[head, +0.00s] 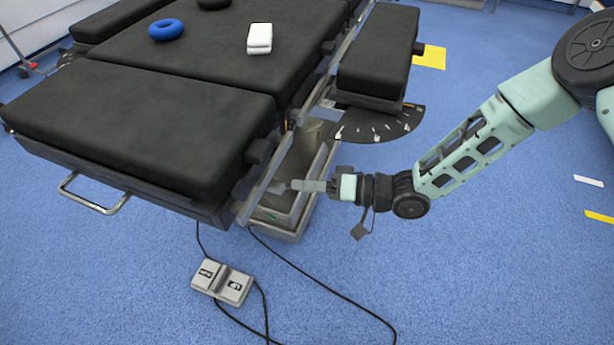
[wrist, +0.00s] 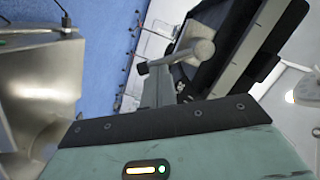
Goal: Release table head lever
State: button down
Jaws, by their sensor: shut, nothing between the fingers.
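The operating table (head: 150,118) has black pads, with its near-end section at the lower left. In the wrist view, a grey lever (wrist: 180,59) with a round hub and a dark end cap sits beside the black table pad (wrist: 280,45). My gripper (head: 281,187) is shut and empty, level with the table's right side rail, its tip close to the rail. In the wrist view, my gripper's green body fills the bottom and a grey piece stands just beyond its dark edge. I cannot tell whether the fingers touch the lever. The lever is not clear in the head view.
A foot pedal (head: 222,284) with black cables lies on the blue floor. A side pad (head: 378,50) juts out at right.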

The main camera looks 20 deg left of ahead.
jog(key=shift+s+f+m, duration=0.35)
jog(key=shift+s+m, duration=0.05)
jog(key=shift+m, duration=0.3)
jog(key=shift+s+f, duration=0.2)
